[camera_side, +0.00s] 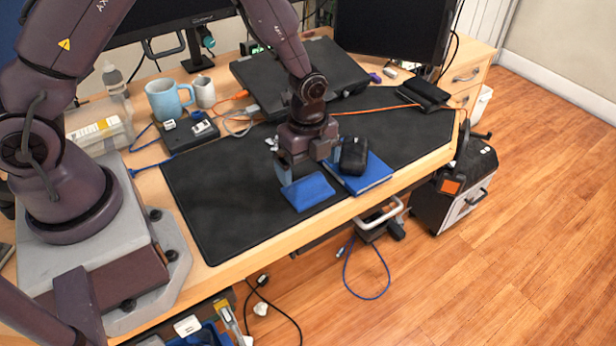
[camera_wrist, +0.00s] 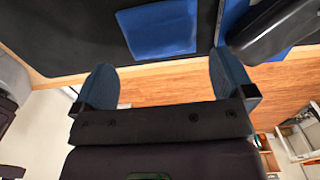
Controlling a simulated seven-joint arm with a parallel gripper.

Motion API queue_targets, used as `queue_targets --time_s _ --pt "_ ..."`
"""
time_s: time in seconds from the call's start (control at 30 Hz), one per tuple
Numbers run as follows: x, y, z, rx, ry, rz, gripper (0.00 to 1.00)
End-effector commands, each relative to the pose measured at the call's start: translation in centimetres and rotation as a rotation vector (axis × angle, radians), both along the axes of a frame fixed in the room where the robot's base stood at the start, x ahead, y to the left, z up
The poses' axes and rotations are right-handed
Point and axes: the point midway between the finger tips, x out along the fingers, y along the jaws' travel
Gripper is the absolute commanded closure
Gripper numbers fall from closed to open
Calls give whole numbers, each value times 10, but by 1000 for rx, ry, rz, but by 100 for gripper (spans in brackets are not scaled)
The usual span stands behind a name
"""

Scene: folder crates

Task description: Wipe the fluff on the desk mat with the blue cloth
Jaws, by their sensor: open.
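The blue cloth (camera_side: 308,191) lies flat on the dark desk mat (camera_side: 215,210), near the mat's front edge. It also shows in the wrist view (camera_wrist: 160,28), just beyond the fingertips. My gripper (camera_side: 308,167) is above and beside the cloth, and in the wrist view its two blue-grey fingers (camera_wrist: 165,80) are spread wide with nothing between them. The cloth looks apart from the fingers. I cannot make out the fluff clearly; a small pale spot (camera_side: 272,143) on the mat beside my gripper may be it.
A blue book (camera_side: 373,180) with a black object (camera_side: 354,156) on it lies close right of the cloth. A laptop (camera_side: 300,80), a blue mug (camera_side: 168,100) and cables stand behind. The mat's left part is clear. The desk's front edge is near.

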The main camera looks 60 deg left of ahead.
Motion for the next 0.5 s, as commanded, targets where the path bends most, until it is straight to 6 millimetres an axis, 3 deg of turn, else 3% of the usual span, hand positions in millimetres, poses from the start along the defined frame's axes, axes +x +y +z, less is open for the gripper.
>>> queue_targets --time_s 0.2,0.5 --pt "0 0 -35 0 2 -1 0" --pt "0 0 -50 0 0 1 0"
